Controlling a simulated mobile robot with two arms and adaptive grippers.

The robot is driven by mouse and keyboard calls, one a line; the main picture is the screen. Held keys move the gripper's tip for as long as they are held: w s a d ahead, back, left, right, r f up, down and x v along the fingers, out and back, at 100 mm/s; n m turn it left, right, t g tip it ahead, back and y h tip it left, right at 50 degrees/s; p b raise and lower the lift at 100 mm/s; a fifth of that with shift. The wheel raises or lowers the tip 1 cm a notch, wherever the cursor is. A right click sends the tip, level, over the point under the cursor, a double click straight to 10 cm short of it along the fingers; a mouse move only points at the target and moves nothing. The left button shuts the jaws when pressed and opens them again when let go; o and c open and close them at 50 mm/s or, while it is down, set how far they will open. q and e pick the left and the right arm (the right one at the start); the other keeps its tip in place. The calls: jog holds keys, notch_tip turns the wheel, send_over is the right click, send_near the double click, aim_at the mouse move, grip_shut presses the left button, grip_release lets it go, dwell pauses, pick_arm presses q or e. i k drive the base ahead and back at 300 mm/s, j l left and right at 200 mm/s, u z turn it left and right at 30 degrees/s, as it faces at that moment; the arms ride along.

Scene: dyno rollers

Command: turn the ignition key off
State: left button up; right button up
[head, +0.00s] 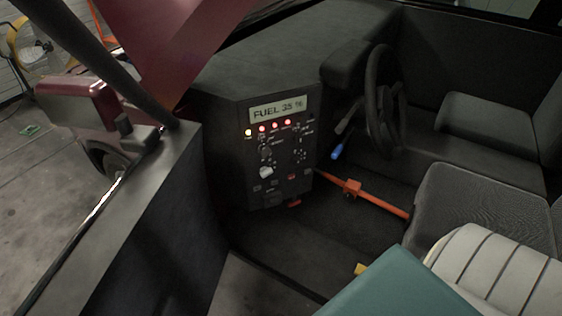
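The dashboard panel (279,155) stands in the middle of the head view, dark, with a display (278,109) reading "FUEL 35 %". Below the display is a row of lit lamps (262,129), one yellowish and the others red. A pale knob or key-like piece (266,171) sits low on the panel's left side; I cannot tell whether it is the ignition key or which way it is turned. Small dark switches and labels around it are too small to read. Neither of my grippers is in view.
The steering wheel (378,88) and a blue-tipped lever (336,152) are right of the panel. An orange bar (385,203) crosses the footwell. Seats (475,205) fill the right. A teal block (400,285) is at the bottom. The open doorway is left of the panel.

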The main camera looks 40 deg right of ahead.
aim_at(262, 149)
jog(key=z, duration=1.1)
